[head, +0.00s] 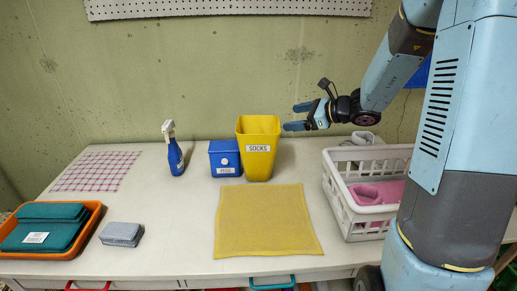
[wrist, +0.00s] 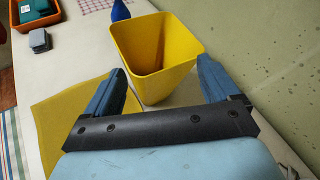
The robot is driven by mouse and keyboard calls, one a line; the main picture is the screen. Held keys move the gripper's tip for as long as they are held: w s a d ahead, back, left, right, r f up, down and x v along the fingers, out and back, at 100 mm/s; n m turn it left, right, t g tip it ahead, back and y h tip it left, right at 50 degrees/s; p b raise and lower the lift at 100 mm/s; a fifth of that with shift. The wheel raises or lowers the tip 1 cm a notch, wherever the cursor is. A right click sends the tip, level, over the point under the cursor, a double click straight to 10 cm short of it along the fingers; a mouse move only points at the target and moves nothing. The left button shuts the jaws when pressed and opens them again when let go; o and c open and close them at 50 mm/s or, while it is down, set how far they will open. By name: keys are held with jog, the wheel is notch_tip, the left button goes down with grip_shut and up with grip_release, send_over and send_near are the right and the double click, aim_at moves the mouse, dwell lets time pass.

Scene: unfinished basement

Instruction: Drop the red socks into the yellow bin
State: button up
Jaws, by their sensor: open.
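The yellow bin (head: 258,169), labelled SOCKS, stands upright at the back of the table. It also shows in the wrist view (wrist: 138,52), where its mouth faces me; the part of its inside that shows looks empty, and its bottom is partly hidden. My gripper (head: 290,117) is open and empty, just right of the bin's rim, fingers pointing left. In the wrist view my gripper (wrist: 160,68) has its fingers spread either side of the bin. I see no clearly red socks; a pink bundle (head: 372,193) lies in the white basket (head: 372,230).
A blue labelled box (head: 225,161) and a blue spray bottle (head: 174,155) stand left of the bin. A yellow cloth (head: 265,225) lies in front. An orange tray (head: 75,245) with green cloths and a grey stack (head: 121,234) are at left. A grey item (head: 365,139) sits behind the basket.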

jog(key=shift+v, duration=2)
jog(key=shift+s, duration=0.1)
jog(key=s+a+r+n+g+h, duration=0.2)
jog(key=s+n, duration=0.4)
jog(key=s, duration=0.2)
jog(key=s+a+r+n+g+h, duration=0.2)
jog(key=s+n, duration=0.4)
jog(key=s, duration=0.2)
jog(key=s+d+r+n+t+h, duration=0.1)
jog(key=s+d+r+n+h, duration=0.2)
jog(key=s+d+n+h, duration=0.4)
jog(key=shift+s+d+r+n+t, duration=0.45)
jog(key=shift+s+n, duration=0.95)
jog(key=shift+s, duration=1.2)
